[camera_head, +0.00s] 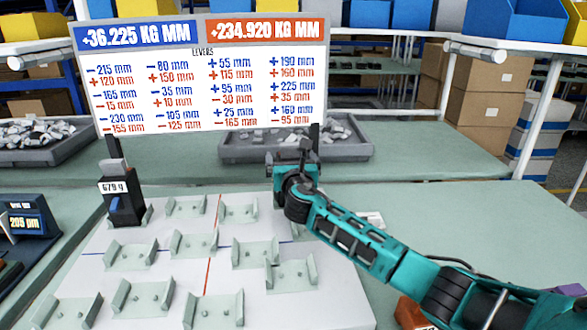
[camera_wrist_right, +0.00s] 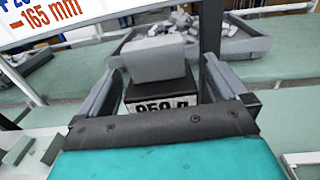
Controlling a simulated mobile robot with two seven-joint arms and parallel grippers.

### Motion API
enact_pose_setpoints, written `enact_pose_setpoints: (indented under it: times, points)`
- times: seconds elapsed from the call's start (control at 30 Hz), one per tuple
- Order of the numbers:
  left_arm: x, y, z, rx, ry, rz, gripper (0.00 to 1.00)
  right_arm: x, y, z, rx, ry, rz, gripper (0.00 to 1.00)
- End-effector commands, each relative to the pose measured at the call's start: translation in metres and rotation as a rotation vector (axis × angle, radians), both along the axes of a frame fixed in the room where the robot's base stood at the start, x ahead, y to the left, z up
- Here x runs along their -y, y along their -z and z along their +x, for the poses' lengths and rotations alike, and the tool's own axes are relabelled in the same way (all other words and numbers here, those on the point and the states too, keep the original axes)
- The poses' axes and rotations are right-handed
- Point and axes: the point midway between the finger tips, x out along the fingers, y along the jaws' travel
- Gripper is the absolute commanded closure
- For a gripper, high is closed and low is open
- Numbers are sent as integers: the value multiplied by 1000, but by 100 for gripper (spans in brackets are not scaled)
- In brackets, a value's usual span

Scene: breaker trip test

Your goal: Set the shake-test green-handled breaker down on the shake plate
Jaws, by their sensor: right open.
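The white shake plate (camera_head: 185,255) carries several pale grey-green cradles and red and blue lines. A black breaker (camera_head: 118,203) with a blue handle and a 679 g label stands at its back left. My right gripper (camera_head: 292,158) is at the plate's back right. In the right wrist view its open fingers (camera_wrist_right: 158,85) stand either side of a black breaker (camera_wrist_right: 160,88) with a grey top block and a partly covered gram label. That breaker's handle colour is hidden. No green handle shows. My left gripper is out of view.
A board (camera_head: 200,75) with lever numbers stands behind the plate. Grey trays of scrap pieces (camera_head: 45,140) lie further back. A reddish object (camera_head: 410,313) lies by the front right.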

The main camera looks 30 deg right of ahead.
Motion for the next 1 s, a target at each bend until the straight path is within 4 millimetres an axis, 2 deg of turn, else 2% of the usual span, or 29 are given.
enact_pose_setpoints:
  times: [0.17, 0.6, 0.8, 1.0]
  points:
    - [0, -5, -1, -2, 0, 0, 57, -7, -2, -21, 1, -2, -1, 0]
    - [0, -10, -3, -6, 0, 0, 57, -35, -3, -93, 4, -3, 0, 0]
    - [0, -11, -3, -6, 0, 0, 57, -42, -3, -112, 4, -1, 0, 0]
    - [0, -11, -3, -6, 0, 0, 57, -44, -4, -116, 6, -1, -1, 0]
